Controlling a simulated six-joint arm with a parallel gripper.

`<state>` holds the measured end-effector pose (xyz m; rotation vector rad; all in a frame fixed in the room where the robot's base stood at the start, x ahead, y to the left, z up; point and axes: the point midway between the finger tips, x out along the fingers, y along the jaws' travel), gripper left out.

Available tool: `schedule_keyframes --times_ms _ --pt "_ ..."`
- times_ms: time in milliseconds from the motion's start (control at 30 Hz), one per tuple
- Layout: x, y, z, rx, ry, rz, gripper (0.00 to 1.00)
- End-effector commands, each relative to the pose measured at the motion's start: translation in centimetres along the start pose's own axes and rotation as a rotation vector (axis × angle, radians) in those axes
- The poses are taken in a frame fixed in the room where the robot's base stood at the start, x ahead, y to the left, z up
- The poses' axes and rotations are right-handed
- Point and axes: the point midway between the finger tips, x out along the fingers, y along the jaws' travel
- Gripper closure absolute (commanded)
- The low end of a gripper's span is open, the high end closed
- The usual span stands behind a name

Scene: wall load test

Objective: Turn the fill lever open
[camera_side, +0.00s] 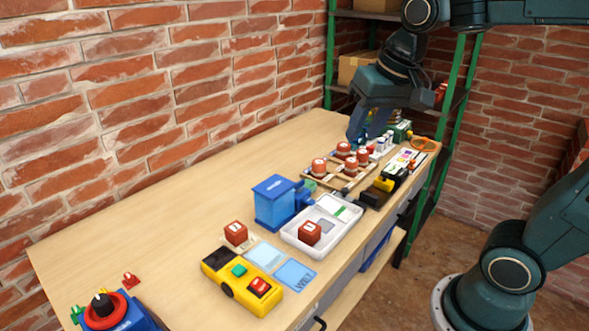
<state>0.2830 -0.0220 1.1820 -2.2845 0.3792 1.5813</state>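I cannot surely tell which part is the fill lever. At the far end of the bench, a green device (400,131) stands beside an orange ring (424,144), small in this view. A small red handle-like part (131,280) stands at the near left, beside a blue unit with a red ring and black knob (103,308). My gripper (357,132) points down over the far end of the bench, left of the green device and behind the red-topped items. Its fingertips are small and partly hidden, so I cannot tell whether they are open or touch anything.
The wooden bench (150,215) runs along a brick wall. A blue box (274,202), a white tray (295,239), a yellow box with buttons (226,274) and a wooden rack with red weights (333,183) stand along its front side. The left rear strip is clear. A green-post shelf (331,55) stands behind.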

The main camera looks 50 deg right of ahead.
Motion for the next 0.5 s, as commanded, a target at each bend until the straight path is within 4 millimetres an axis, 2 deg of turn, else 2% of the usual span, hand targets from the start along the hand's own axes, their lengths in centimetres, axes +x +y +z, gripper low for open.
schedule_keyframes --times_ms 33,267,500 --pt "0.4 -0.2 -1.1 0.038 -0.014 0.008 0.65" --pt "2.3 -0.6 -5.8 0.220 -0.061 0.044 0.65" --pt "5.3 -0.7 -10.5 0.411 -0.105 0.086 0.65"
